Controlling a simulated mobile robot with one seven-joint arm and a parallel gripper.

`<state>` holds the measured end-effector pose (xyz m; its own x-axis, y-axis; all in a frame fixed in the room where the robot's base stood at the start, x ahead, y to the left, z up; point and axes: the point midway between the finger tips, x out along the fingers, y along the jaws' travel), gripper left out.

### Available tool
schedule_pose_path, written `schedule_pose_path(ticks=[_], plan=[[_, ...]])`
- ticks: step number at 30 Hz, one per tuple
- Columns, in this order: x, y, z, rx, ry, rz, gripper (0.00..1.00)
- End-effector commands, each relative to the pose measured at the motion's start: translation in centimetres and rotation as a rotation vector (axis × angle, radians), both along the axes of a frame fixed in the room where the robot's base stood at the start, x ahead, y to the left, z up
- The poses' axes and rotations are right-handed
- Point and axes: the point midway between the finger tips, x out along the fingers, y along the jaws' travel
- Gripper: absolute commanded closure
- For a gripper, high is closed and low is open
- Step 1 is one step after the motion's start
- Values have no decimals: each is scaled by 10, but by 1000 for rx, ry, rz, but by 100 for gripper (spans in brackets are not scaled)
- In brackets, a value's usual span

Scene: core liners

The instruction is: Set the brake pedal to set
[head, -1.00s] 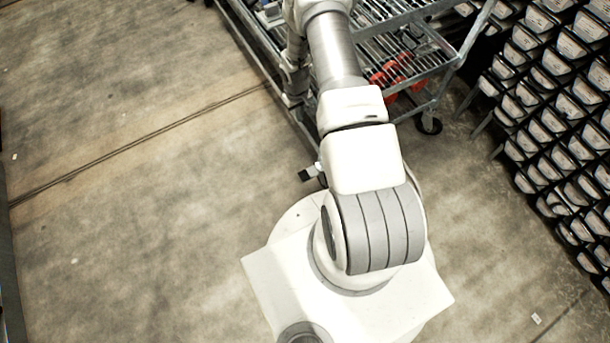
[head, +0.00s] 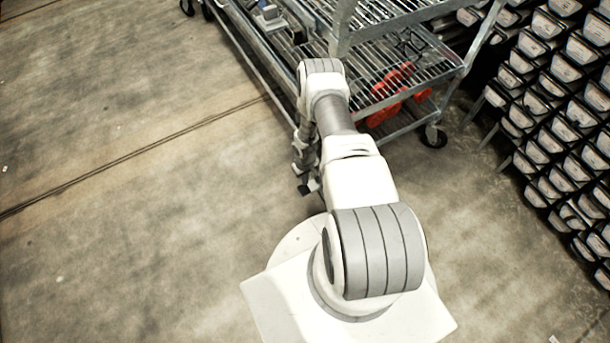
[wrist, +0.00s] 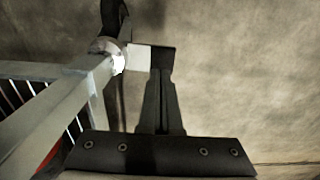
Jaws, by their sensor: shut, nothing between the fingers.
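In the wrist view a dark caster wheel (wrist: 112,18) sits under the cart's corner post, with a shiny round metal fitting (wrist: 106,47) beside it. A pale flat tab (wrist: 138,58) sticks out to the right from that fitting; it looks like the brake pedal, but its set or released position cannot be told. My gripper (wrist: 161,58) is shut and empty, its tip at the tab's right end; I cannot tell whether they touch. In the head view my gripper (head: 307,187) is low beside the cart's near corner, and my arm hides that caster and pedal.
The metal cart (head: 440,75) has wire shelves with red objects (head: 387,107) on the lower one. Another caster (head: 433,137) shows at its right corner. A rack of dark bins (head: 550,120) stands at the right. The concrete floor (head: 120,220) at left is open.

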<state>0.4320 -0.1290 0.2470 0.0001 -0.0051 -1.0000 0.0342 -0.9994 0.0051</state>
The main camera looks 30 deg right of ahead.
Motion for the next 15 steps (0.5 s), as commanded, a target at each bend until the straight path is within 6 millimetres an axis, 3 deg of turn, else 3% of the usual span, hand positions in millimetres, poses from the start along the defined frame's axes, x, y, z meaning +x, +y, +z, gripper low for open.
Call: schedule_pose_path(ticks=[1, 6, 15], plan=[[0, 0, -15, 0, 0, -1, 100], [0, 0, -38, 0, 1, -2, 100], [0, 0, -48, 0, 0, -1, 100]])
